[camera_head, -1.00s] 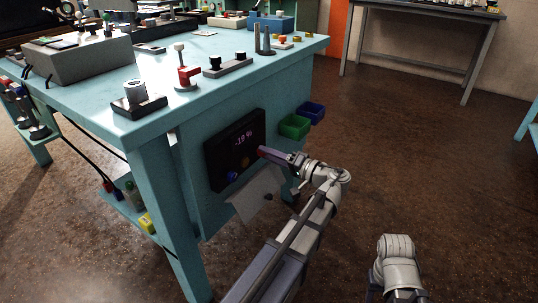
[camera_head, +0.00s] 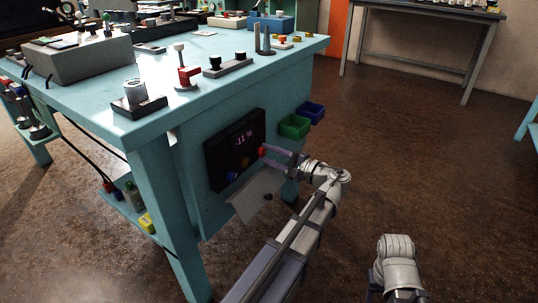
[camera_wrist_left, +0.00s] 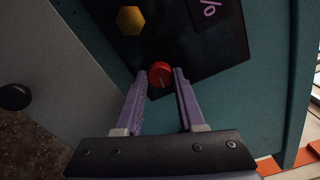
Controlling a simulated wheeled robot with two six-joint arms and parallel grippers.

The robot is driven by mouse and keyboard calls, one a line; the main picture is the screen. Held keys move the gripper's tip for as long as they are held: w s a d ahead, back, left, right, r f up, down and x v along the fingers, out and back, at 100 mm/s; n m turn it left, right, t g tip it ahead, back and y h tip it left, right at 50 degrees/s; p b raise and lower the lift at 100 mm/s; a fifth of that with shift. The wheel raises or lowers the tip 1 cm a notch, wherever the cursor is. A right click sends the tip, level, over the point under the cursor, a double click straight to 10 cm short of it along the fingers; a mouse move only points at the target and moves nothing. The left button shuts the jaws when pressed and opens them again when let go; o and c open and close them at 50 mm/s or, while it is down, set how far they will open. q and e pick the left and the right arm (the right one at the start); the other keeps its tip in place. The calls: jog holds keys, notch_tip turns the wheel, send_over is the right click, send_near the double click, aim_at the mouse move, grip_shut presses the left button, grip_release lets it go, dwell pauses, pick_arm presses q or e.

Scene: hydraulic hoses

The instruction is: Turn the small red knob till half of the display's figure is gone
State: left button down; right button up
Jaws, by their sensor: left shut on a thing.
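The black control panel (camera_head: 213,158) hangs on the side of the teal bench. Its display (camera_head: 243,138) reads what looks like -11 %. The small red knob (camera_head: 261,151) sits at the panel's right edge; it also shows in the left wrist view (camera_wrist_left: 160,73), with a light mark on it. My left gripper (camera_head: 267,152) is shut on the red knob, with one finger on each side of it in the wrist view (camera_wrist_left: 161,76). My right gripper is out of view.
A yellow knob (camera_head: 244,162) and a blue knob (camera_head: 231,176) sit lower on the panel. A grey plate (camera_head: 252,201) hangs below. Green (camera_head: 294,127) and blue (camera_head: 313,112) bins are on the bench side to the right. The floor at right is clear.

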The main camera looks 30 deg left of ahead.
pick_arm(q)
jog(key=shift+m, duration=0.6)
jog(key=c, duration=0.5)
grip_release()
jog(key=shift+d, duration=0.1)
jog(key=d, duration=0.7)
jog(key=shift+s+d, duration=0.3)
jog(key=shift+f, duration=0.1)
